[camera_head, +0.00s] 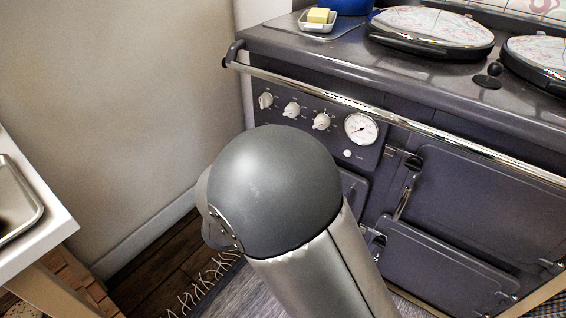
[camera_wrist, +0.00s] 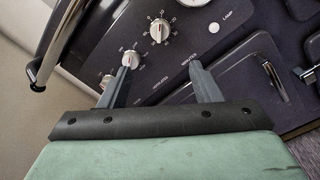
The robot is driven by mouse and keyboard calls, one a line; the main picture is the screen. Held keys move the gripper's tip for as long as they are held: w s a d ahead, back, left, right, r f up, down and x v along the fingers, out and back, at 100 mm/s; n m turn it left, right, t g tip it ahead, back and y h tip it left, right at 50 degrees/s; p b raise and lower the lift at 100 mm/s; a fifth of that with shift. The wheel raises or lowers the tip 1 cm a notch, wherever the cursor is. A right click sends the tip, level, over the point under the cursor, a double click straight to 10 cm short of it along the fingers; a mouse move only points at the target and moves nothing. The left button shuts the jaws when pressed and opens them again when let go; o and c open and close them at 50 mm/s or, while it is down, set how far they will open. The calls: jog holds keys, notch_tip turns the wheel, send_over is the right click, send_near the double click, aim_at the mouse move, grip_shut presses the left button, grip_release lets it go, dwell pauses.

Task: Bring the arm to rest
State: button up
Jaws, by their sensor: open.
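My gripper (camera_wrist: 158,77) shows in the wrist view with its two dark fingers spread apart. It is open and nothing is between the fingers. Behind the fingers is the dark control panel of the range cooker (camera_head: 450,200), with white knobs (camera_wrist: 131,59). The left fingertip overlaps one knob in the picture; I cannot tell whether it touches it. In the head view my arm rises in front of the cooker, and the gripper is hidden there.
A chrome rail (camera_head: 390,118) runs along the cooker's front edge. On top are a butter dish (camera_head: 317,22), a blue pot (camera_head: 345,5) and round hob lids (camera_head: 430,30). A white counter (camera_head: 50,215) with a metal tray (camera_head: 17,200) stands at the left. A fringed rug (camera_head: 215,285) lies on the floor.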

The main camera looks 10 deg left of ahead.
jog(key=s+d+r+m+g+h+p, duration=0.1)
jog(key=s+d+r+m+g+p, duration=0.35)
jog(key=d, duration=0.35)
jog(key=s+d+r+m+g+p, duration=0.35)
jog(key=d+r+g+p, duration=0.2)
jog(key=d, duration=0.35)
jog(key=s+d+r+m+g+h+p, duration=0.1)
jog(key=s+d+r+m+g+p, duration=0.25)
jog(key=d+m+g+p, duration=0.35)
jog(key=s+r+m+y+p, duration=0.7)
jog(key=s+r+y+p, duration=0.2)
jog(key=r+p, duration=0.3)
jog(key=shift+s+d+r+m+y, duration=0.15)
jog(key=shift+s+r+m+y, duration=0.2)
jog(key=shift+s, duration=0.5)
